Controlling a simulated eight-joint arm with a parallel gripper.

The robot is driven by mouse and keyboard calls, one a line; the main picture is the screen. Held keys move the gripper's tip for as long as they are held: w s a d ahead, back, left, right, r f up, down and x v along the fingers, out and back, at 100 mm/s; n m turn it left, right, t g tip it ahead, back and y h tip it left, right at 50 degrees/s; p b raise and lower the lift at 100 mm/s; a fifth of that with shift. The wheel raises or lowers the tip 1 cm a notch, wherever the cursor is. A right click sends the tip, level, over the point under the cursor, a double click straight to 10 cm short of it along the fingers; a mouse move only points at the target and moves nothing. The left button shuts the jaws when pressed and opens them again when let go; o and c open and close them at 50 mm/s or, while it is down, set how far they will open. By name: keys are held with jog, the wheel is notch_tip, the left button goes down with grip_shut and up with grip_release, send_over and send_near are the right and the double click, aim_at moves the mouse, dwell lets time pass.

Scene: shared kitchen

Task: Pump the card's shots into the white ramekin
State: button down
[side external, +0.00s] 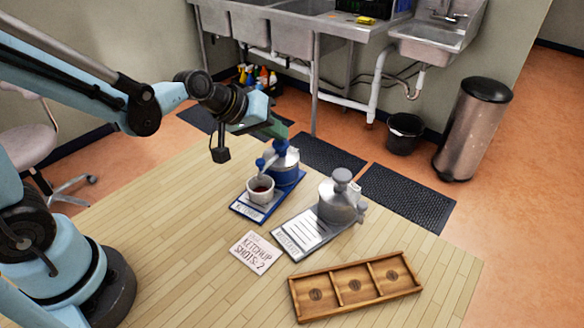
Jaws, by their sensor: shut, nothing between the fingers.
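The white ramekin (260,195) stands upright on the blue-edged board (245,213), under the spout of the blue-topped ketchup pump (284,172). Dark red sauce shows inside the ramekin. The card (255,253) lies flat on the table and reads "KETCHUP SHOTS: 2". My gripper (277,131) is shut and empty, just above the blue pump's head. I cannot tell whether it touches the head. A grey pump (339,203) stands on a grey board (300,236) to the right.
A wooden tray (355,287) with three compartments lies at the table's front right. The wooden tabletop (165,205) is clear at the left. Behind the table are dark floor mats, a steel bin (473,130), a black bucket (405,134) and sinks.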

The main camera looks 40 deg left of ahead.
jog(key=shift+f, duration=0.45)
dwell(0.3)
jog(key=shift+r, duration=1.65)
notch_tip(320, 180, up, 6)
dwell(2.5)
send_over(276, 143)
jog(key=shift+f, duration=3)
